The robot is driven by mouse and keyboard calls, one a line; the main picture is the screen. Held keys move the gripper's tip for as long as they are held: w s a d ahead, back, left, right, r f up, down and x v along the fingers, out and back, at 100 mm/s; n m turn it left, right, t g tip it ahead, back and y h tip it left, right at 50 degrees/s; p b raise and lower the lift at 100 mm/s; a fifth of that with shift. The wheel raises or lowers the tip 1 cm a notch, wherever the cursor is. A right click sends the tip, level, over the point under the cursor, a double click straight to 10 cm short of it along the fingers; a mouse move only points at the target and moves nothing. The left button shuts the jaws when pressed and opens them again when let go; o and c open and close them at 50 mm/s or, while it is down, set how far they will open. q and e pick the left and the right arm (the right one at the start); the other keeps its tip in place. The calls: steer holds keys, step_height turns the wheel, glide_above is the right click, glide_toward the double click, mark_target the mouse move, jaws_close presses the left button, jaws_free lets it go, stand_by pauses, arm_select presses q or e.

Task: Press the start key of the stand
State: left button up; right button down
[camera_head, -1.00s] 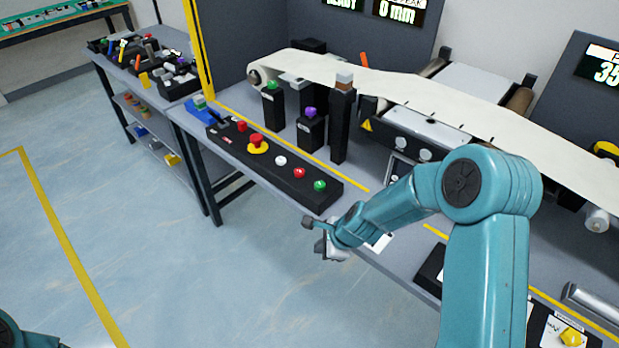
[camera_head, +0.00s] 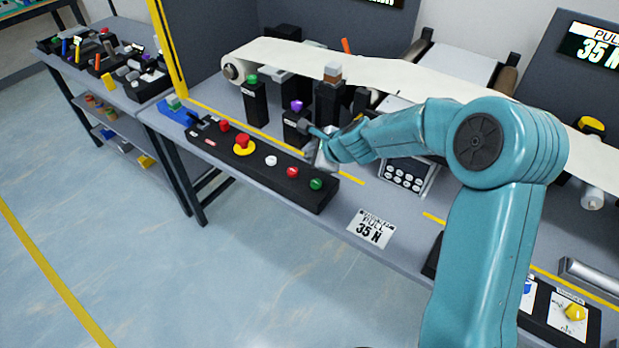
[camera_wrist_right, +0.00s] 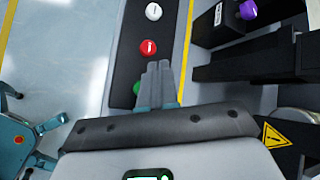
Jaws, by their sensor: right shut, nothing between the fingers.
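A long black control box (camera_head: 262,165) lies along the front edge of the stand. On its top are a red button (camera_head: 224,126), a red mushroom knob on a yellow collar (camera_head: 243,143), a white button (camera_head: 271,161), a red button (camera_head: 292,172) and a green button (camera_head: 316,184) at the right end. I cannot read a start label. My right gripper (camera_head: 318,160) is shut and empty, just behind and above the green button. My left gripper is out of view.
Black posts with a green button (camera_head: 251,79) and a purple button (camera_head: 296,106) stand behind the box, near a taller dark post (camera_head: 328,105). The conveyor belt (camera_head: 390,78) runs behind. A keypad (camera_head: 404,175) and 35 N card (camera_head: 371,229) lie to the right.

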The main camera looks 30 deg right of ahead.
mark_target(318, 185)
steer(key=shift+s+d+r, duration=0.3)
steer(key=shift+d+r, duration=0.4)
steer(key=shift+d, duration=0.1)
steer(key=shift+a, duration=0.1)
steer(key=shift+s, duration=0.1)
step_height(318, 185, down, 9)
steer(key=b, duration=0.8)
steer(key=shift+r+b, duration=0.1)
steer(key=shift+b, duration=0.2)
stand_by(1.0)
steer(key=shift+f+b, duration=0.35)
steer(key=shift+f, duration=0.05)
